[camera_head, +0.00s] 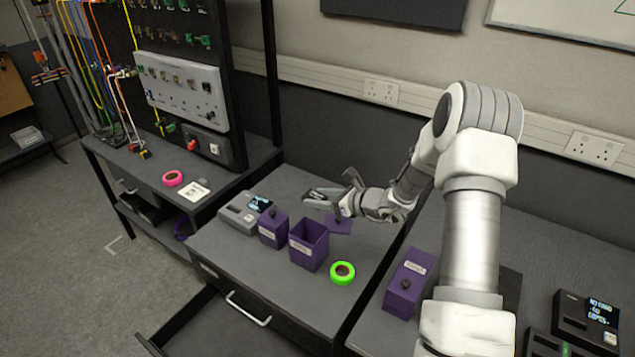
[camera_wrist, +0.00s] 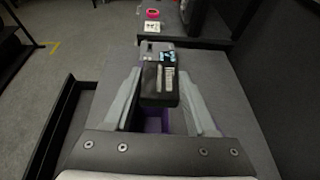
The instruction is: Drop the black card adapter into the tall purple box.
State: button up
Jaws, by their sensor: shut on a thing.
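My gripper (camera_wrist: 160,100) is shut on the black card adapter (camera_wrist: 158,86), a dark block with a pale label, held between the fingertips in the wrist view. In the head view my gripper (camera_head: 326,196) is above the bench, and the adapter is hard to make out there. An open, tall purple box (camera_head: 307,252) with a pale label stands on the bench, below the gripper in the picture. Purple walls (camera_wrist: 153,122) show between my fingers in the wrist view, beneath the adapter. The adapter is apart from the bench.
A lidded purple box (camera_head: 272,232) and a grey device with a screen (camera_head: 241,214) stand left of the open box. A purple lid (camera_head: 339,223) lies behind it, and a green tape ring (camera_head: 342,273) at its right. Another lidded purple box (camera_head: 404,292) stands further right.

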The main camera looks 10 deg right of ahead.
notch_tip(320, 180, down, 6)
jog(key=b, duration=0.3)
dwell(0.3)
jog(key=o, duration=1.5)
jog(key=shift+c, duration=0.2)
jog(key=b+v, duration=0.2)
jog(key=v, duration=1.5)
jog(key=shift+d, duration=0.2)
jog(key=shift+s+r, duration=0.1)
jog(key=shift+r, duration=0.05)
